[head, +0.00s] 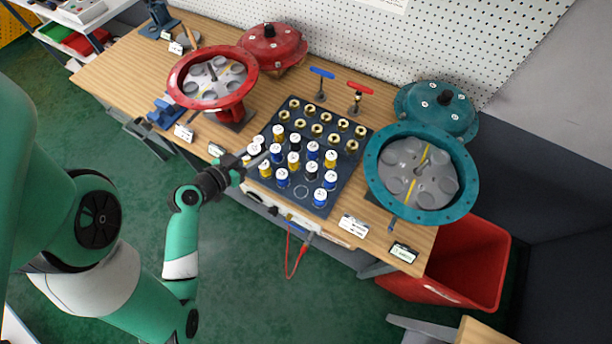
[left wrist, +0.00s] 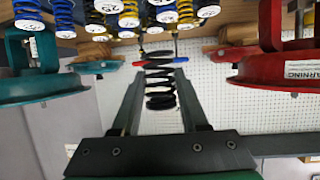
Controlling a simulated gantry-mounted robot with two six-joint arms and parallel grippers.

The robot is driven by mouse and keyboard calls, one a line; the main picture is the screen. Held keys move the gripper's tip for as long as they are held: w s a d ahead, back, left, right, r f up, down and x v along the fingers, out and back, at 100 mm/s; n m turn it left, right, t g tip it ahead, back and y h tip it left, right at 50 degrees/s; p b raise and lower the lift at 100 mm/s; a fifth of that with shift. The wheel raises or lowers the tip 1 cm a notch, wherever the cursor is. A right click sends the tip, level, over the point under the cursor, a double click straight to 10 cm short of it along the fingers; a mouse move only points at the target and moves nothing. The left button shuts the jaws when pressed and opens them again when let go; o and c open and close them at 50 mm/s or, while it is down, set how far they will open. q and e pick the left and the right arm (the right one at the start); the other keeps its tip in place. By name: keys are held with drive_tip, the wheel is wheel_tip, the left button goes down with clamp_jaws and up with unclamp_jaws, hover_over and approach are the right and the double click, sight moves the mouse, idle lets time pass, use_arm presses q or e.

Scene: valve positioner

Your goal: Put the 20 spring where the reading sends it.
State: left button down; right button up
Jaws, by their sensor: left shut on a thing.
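My left gripper (head: 258,160) is over the left front edge of the dark spring tray (head: 345,171). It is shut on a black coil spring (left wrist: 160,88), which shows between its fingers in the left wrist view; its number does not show. Several blue, yellow and black springs with white tops stand in the tray's front part; their numbers are too small to read. An open red housing (head: 231,105) with round seats stands at left, and an open teal housing (head: 468,190) with similar seats at right. My right gripper is out of view.
A red lid (head: 272,45) and a teal lid (head: 437,108) sit behind the housings. Blue (head: 322,73) and red (head: 359,87) T-handled tools stand behind the tray. Small labels or displays, including a green-lit one (head: 404,253), line the front edge. A red bin (head: 470,265) stands at right.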

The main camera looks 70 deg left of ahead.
use_arm(q)
drive_tip(key=w+d+f+b, duration=0.1)
drive_tip(key=w+d+f, duration=0.1)
drive_tip(key=w+f, duration=0.1)
drive_tip(key=w+d+f+b, duration=0.2)
drive_tip(key=w+d+f, duration=0.1)
drive_tip(key=w+d+f+b, duration=0.1)
drive_tip(key=w+d+f, duration=0.2)
drive_tip(key=shift+w, duration=0.35)
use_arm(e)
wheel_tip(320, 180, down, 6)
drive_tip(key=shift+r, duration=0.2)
use_arm(q)
drive_tip(key=shift+w+d+f+b, duration=0.15)
drive_tip(key=shift+f+b, duration=1.15)
drive_tip(key=shift+f, duration=0.5)
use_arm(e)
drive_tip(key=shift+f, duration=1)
use_arm(q)
drive_tip(key=shift+f, duration=0.15)
drive_tip(key=shift+c, duration=2.2)
unclamp_jaws()
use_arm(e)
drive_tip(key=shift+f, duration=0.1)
